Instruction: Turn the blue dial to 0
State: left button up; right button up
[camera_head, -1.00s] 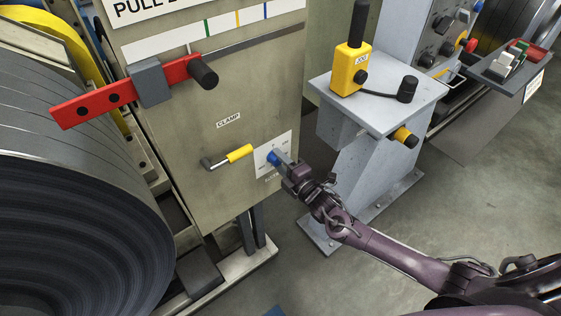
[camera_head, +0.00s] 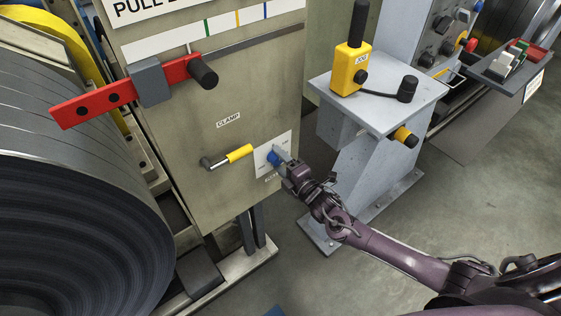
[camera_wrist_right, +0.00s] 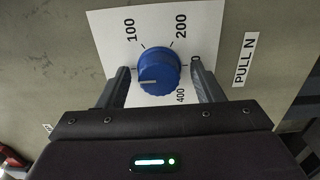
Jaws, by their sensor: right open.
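The blue dial (camera_wrist_right: 158,70) sits on a white scale plate (camera_wrist_right: 200,22) on the machine panel. In the right wrist view its white mark points left, below the 100 label. The 200 label is at upper right and 400 at lower right; a label ending in 0 is partly covered by a finger. My right gripper (camera_wrist_right: 164,84) is open, its fingers on either side of the dial with gaps showing. In the head view the dial (camera_head: 273,158) is partly covered by my right gripper (camera_head: 284,155). My left gripper is not in view.
Left of the dial is a yellow-sleeved handle (camera_head: 239,153) under the CLAMP label. A red lever (camera_head: 105,98) is higher up. A grey pedestal (camera_head: 375,110) with a yellow JOG box (camera_head: 349,70) stands to the right. A big steel coil (camera_head: 70,210) is at left.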

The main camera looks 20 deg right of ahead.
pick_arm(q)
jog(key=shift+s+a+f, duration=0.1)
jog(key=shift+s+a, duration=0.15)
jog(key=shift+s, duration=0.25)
pick_arm(e)
jog(key=v, duration=0.7)
jog(key=shift+s+d, duration=0.15)
jog(key=shift+s, duration=0.2)
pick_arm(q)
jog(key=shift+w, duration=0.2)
